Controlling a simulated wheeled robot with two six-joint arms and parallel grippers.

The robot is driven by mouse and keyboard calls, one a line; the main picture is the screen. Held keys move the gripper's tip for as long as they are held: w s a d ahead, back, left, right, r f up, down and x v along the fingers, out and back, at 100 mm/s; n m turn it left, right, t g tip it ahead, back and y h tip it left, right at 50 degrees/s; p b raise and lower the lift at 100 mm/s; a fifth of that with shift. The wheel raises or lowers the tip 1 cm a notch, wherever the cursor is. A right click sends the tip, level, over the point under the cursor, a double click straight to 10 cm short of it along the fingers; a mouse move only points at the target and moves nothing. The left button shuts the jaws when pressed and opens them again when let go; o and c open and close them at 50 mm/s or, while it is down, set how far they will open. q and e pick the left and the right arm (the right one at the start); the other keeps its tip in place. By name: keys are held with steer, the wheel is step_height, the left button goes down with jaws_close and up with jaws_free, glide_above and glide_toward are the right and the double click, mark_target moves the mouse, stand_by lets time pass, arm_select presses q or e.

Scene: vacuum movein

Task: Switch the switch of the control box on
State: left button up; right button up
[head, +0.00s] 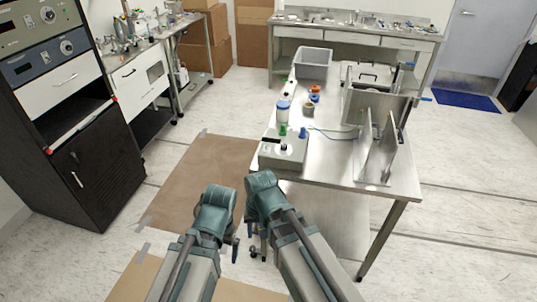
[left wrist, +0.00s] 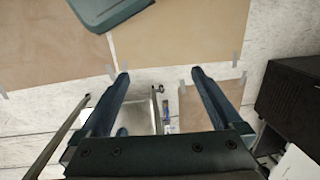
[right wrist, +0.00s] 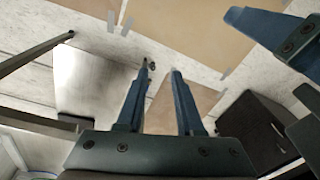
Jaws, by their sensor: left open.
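The control box (head: 281,152) is a pale grey box at the near left corner of the steel table. Its top carries a small dark switch (head: 284,148) and a black strip; the switch's position is too small to tell. My left gripper (left wrist: 160,72) is open and empty, its fingers wide apart. My right gripper (right wrist: 161,67) is empty with a narrower gap between its fingertips. In the head view both grippers hang low in front of the table's near edge, apart from the box, with their fingers partly hidden by my arms.
The steel table (head: 335,172) also holds upright metal plates (head: 376,150), a blue-capped jar (head: 282,112), coloured rolls and a grey bin (head: 313,63). A dark cabinet (head: 75,150) stands at left. Brown floor sheets (head: 195,170) lie between cabinet and table.

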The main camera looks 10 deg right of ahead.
steer(key=w+m+t+b, duration=0.1)
steer(key=w+m, duration=0.1)
steer(key=w, duration=0.1)
steer(key=w+f+m+t+y+b, duration=0.1)
steer(key=w+m, duration=0.1)
steer(key=m, duration=0.1)
steer(key=w+f+m+t+y+b, duration=0.1)
steer(key=w+m, duration=0.1)
steer(key=w, duration=0.1)
steer(key=shift+w+a, duration=0.15)
steer(key=shift+w, duration=0.15)
jaws_close()
arm_select(q)
step_height(320, 180, down, 11)
steer(key=d+b, duration=0.1)
steer(key=b, duration=0.6)
steer(key=shift+w+d+f, duration=0.15)
steer(key=shift+w+d, duration=0.1)
steer(key=shift+w, duration=0.1)
arm_select(e)
steer(key=w+d+r+m+t, duration=0.2)
steer(key=w+d+m+t, duration=0.3)
steer(key=w+m, duration=0.3)
steer(key=w+d+r+m+t, duration=0.3)
steer(key=w+d+m+t, duration=0.2)
steer(key=m, duration=0.8)
steer(key=shift+w+d+r+m, duration=0.25)
steer(key=shift+w+d+m, duration=0.15)
steer(key=shift+w, duration=1.5)
